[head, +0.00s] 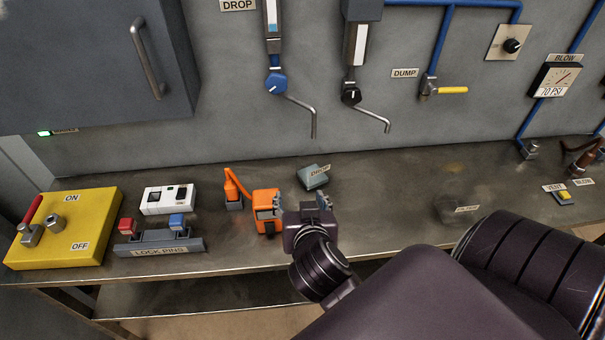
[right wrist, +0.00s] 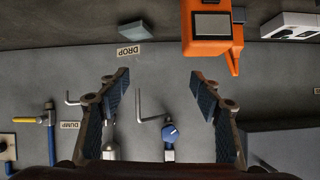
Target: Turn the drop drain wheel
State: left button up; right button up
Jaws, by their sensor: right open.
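The drop drain wheel (head: 276,83) is a blue knob with a white mark, at the lower end of the wall tube below the DROP label (head: 237,5). A bent metal spout (head: 305,108) comes out beside it. The wheel also shows in the right wrist view (right wrist: 170,132), upside down, low between the fingers. My right gripper (head: 307,204) is open and empty, over the front part of the bench, in front of and below the wheel, apart from it. It also shows in the right wrist view (right wrist: 160,80). My left gripper is not in view.
A black knob (head: 351,94) with its own spout is right of the wheel. A yellow-handled DUMP valve (head: 446,90) is farther right. Wall space below the spouts is clear.

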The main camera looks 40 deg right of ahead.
jog(key=shift+s+a+f+n+g+y, duration=0.25)
jog(key=shift+s+f, duration=0.15)
jog(key=shift+f, duration=0.15)
jog(key=shift+s+a+f+n+g+y, duration=0.15)
jog(key=shift+s+f+n, duration=0.1)
jog(key=shift+s+f, duration=0.25)
jog(key=shift+w, duration=0.1)
jog(key=s+a+f+n+g+y, duration=0.3)
jog(key=s+a+f+n, duration=0.1)
jog(key=s+f, duration=0.25)
jog(key=s+a+f+n+g+y, duration=0.2)
jog(key=s+a+f+n+g, duration=0.15)
jog(key=s+f, duration=0.35)
notch_tip(320, 180, down, 28)
jog(key=s+g+b, duration=0.1)
jog(key=s+b, duration=0.2)
jog(key=b, duration=0.3)
jog(key=s+d+f+b, duration=0.1)
jog(key=s+f+b, duration=0.1)
jog(key=s+f, duration=0.6)
jog(key=s+d+f+g+b, duration=0.1)
jog(key=s+d+f+b, duration=0.1)
jog(key=s+f, duration=0.7)
notch_tip(320, 180, down, 5)
jog(key=shift+s+f+n+b, duration=0.2)
jog(key=shift+n+b, duration=0.15)
jog(key=shift+b, duration=0.15)
